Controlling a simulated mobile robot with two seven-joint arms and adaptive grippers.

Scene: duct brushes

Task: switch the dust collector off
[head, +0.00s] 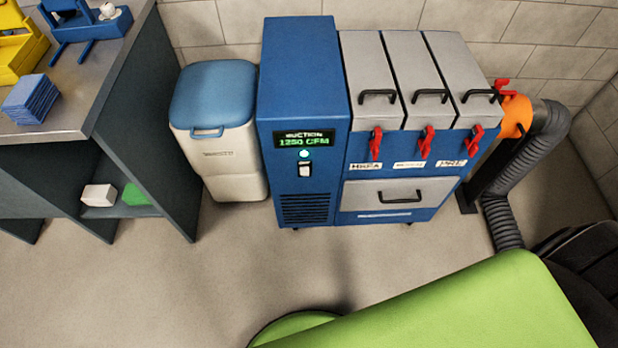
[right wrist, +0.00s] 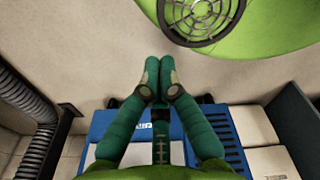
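The dust collector (head: 304,110) is a blue cabinet against the wall in the head view. Its display (head: 304,138) reads SUCTION 1250 CFM in green. A round green light (head: 304,154) glows below it, with a small white rocker switch (head: 305,170) under that. My right gripper (right wrist: 159,66) shows only in the right wrist view, its green fingers together with nothing visible between them. The blue collector (right wrist: 98,125) shows behind and around the fingers there; the gap to it is unclear. The fingers and wrist hide part of its front. My left gripper is in neither view.
A white bin with a blue lid (head: 212,130) stands left of the collector. A workbench (head: 60,110) is further left. An orange duct fitting (head: 516,115) and grey hose (head: 530,150) are at the right. Floor before the collector is clear.

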